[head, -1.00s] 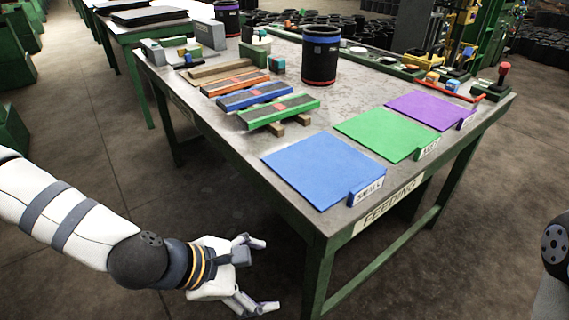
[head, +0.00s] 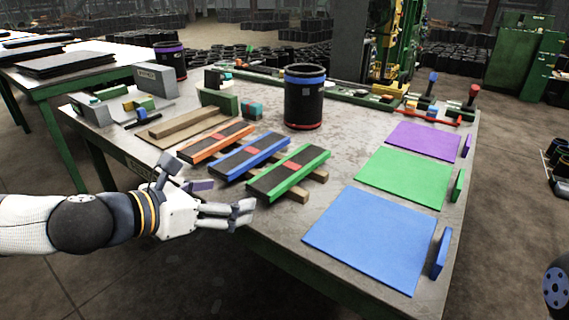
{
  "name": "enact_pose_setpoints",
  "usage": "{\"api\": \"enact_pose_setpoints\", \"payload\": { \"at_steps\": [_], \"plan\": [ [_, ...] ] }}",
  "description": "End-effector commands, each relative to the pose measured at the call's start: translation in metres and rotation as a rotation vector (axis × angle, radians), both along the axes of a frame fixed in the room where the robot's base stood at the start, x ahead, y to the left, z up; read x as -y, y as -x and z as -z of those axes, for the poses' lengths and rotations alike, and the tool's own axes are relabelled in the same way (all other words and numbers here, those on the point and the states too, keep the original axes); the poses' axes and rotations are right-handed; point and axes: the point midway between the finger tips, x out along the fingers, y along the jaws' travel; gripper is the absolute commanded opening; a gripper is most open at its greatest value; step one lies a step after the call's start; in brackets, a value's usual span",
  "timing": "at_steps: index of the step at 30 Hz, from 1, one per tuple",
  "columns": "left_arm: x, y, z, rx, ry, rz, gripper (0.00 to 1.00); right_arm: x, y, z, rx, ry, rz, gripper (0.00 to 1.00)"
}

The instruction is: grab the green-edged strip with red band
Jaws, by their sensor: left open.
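The green-edged strip (head: 287,174) is dark with a red band across its middle. It lies on wooden slats, nearest the blue mat in a row of three strips. My right gripper is not in view; only a dark round part of my body shows at the lower right.
Blue (head: 370,239), green (head: 404,177) and purple (head: 423,140) mats lie on the right of the table. A black cylinder with a blue band (head: 304,98) stands behind the strips. Blocks crowd the table's left back. Bare table lies between strips and mats.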

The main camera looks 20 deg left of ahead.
Motion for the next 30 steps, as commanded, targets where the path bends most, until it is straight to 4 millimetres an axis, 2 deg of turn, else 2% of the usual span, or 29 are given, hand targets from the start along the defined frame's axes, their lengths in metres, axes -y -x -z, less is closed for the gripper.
{"api": "enact_pose_setpoints", "payload": {
  "at_steps": [3,5,9,22,25,30],
  "plan": [
    [-0.004,-0.003,-0.004,0.006,0.018,-0.017,0.82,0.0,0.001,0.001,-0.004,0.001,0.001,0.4],
    [-0.001,-0.009,0.001,0.002,0.019,-0.017,0.82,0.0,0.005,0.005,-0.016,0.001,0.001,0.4],
    [0.011,-0.036,0.018,-0.003,0.017,-0.016,0.82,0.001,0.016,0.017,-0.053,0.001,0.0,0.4],
    [0.041,-0.098,0.034,0.005,0.019,-0.017,0.82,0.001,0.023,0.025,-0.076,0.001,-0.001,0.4],
    [0.044,-0.105,0.036,0.006,0.019,-0.017,0.82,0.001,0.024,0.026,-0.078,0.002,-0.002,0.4],
    [0.044,-0.106,0.035,0.008,0.02,-0.018,0.82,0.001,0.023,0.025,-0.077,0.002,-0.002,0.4]
  ]
}}
